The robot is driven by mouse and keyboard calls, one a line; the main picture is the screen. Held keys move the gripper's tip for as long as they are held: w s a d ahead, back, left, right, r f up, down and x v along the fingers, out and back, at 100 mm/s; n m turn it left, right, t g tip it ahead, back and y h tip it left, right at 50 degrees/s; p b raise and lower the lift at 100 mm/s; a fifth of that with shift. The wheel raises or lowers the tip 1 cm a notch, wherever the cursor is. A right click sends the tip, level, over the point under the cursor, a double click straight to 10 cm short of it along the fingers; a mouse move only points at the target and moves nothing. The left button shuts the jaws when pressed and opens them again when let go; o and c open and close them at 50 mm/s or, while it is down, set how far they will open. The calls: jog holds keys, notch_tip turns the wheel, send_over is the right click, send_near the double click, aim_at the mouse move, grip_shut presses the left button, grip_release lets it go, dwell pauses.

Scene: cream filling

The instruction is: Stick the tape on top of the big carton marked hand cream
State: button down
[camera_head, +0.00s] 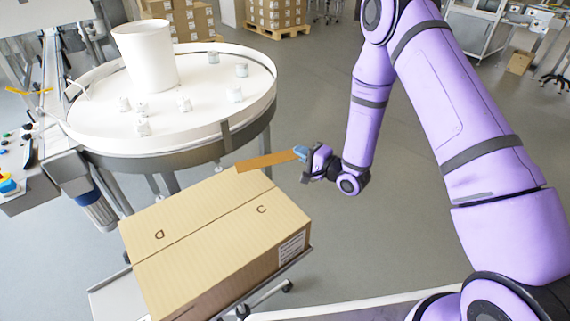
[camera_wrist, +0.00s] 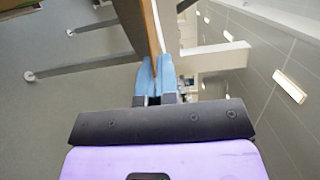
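The big carton (camera_head: 215,245) is closed and stands on a low trolley, with a seam running along its top and a white label on its right side. My gripper (camera_head: 301,153) is shut on one end of a brown strip of tape (camera_head: 266,161). The tape sticks out to the left of the gripper, near the carton's far right edge. From this angle I cannot tell whether the tape touches the carton. In the wrist view the blue fingertips (camera_wrist: 157,75) pinch the tape (camera_wrist: 150,26) edge-on; the carton's top is not clear there.
A round white table (camera_head: 180,130) with a raised rim stands behind the carton, holding a white cylinder (camera_head: 146,55) and several small jars. A control panel (camera_head: 20,160) is at the left. Stacked cartons stand at the back. The floor to the right is open.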

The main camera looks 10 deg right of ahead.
jog(key=s+a+f+n+g+y, duration=0.1)
jog(key=s+a+n+g+y, duration=0.2)
jog(key=s+a+n+g, duration=0.15)
notch_tip(320, 180, down, 7)
jog(key=w, duration=0.1)
jog(key=shift+a+r+m, duration=0.15)
jog(key=shift+a+m, duration=0.3)
dwell(0.3)
jog(key=c, duration=1.3)
grip_release()
jog(key=v, duration=1)
jog(key=shift+s+d, duration=0.25)
jog(key=shift+d, duration=0.05)
